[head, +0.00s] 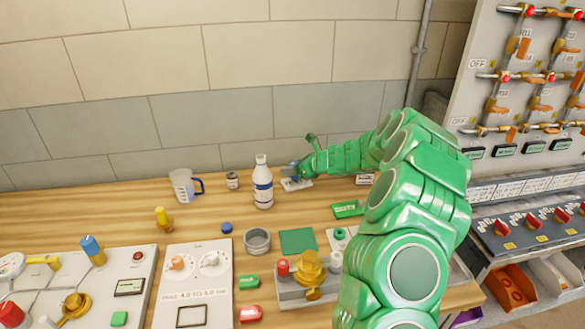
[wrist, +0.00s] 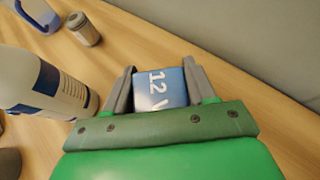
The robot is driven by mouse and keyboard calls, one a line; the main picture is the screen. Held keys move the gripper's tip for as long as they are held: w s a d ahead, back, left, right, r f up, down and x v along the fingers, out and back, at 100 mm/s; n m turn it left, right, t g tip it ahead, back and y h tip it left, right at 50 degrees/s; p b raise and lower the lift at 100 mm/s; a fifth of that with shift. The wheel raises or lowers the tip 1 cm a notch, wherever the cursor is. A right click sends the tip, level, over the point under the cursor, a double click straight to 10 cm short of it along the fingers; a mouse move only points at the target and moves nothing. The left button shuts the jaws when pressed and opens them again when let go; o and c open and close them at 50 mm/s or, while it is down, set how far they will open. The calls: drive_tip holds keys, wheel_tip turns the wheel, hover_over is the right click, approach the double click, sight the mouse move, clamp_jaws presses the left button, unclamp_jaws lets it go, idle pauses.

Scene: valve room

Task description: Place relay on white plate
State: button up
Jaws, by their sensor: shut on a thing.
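My gripper (head: 297,170) is over the back of the wooden bench, right of the white bottle (head: 263,184). In the wrist view my gripper (wrist: 160,88) is shut on a blue relay marked "12 V" (wrist: 160,90), which sits between its two grey fingers. In the head view the relay is small and mostly hidden by the gripper. A small pale flat piece (head: 297,184), possibly the white plate, lies just below the gripper. I cannot tell whether the relay touches it. The wrist view shows no plate; the relay and the gripper hide what lies beneath.
The bottle (wrist: 45,90) stands close to the gripper. A measuring jug (head: 184,186) and a small jar (head: 232,180) stand to its left. A metal cup (head: 257,241), a green square (head: 297,241) and control panels (head: 198,285) fill the front. The wall is behind.

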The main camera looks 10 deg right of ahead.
drive_tip(key=shift+f, duration=0.55)
drive_tip(key=o, duration=1.1)
drive_tip(key=shift+r, duration=0.1)
